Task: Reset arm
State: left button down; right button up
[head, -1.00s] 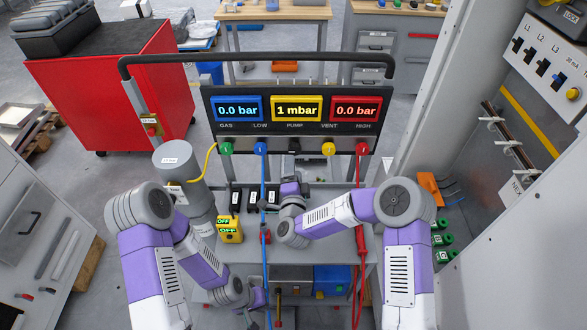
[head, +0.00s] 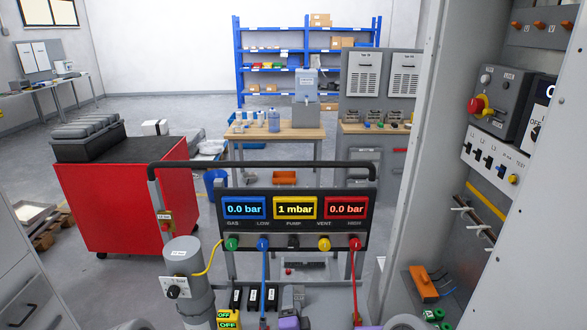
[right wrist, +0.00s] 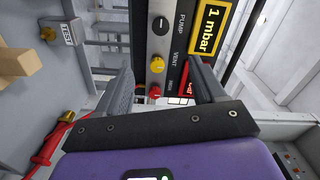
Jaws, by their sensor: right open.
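My right gripper (head: 293,296) shows at the bottom centre of the head view, in front of the gauge cart. In the right wrist view its two grey fingers (right wrist: 162,72) are spread apart with nothing held between them. Beyond them is the gauge panel (right wrist: 172,40) with its PUMP, VENT and HIGH labels. Most of my right arm is below the head view. My left gripper is out of the picture.
The gauge panel (head: 290,224) reads 0.0 bar, 1 mbar and 0.0 bar, with a blue hose (head: 264,275) and a red hose (head: 354,285) hanging below. A grey cylinder (head: 186,270) stands left. A tall cabinet (head: 425,150) bounds the right. A red cabinet (head: 120,205) stands behind left.

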jog(key=s+d+f+n+g+y, duration=0.2)
jog(key=s+f+n+g, duration=0.3)
jog(key=f, duration=0.4)
jog(key=s+d+f+n+g+y, duration=0.2)
jog(key=s+f+n+g, duration=0.15)
jog(key=s+f, duration=0.45)
jog(key=s+d+f+n+g, duration=0.1)
jog(key=s+d+f+g, duration=0.1)
jog(key=s, duration=0.4)
jog(key=s+d+f+n+g, duration=0.1)
jog(key=s+d+f+g, duration=0.1)
jog(key=s, duration=0.5)
jog(key=s+d+f+n+g, duration=0.1)
jog(key=s+d+f+g, duration=0.1)
jog(key=s+g, duration=0.3)
jog(key=shift+s+f+n, duration=0.35)
jog(key=shift+s+f, duration=0.55)
jog(key=shift+c, duration=0.3)
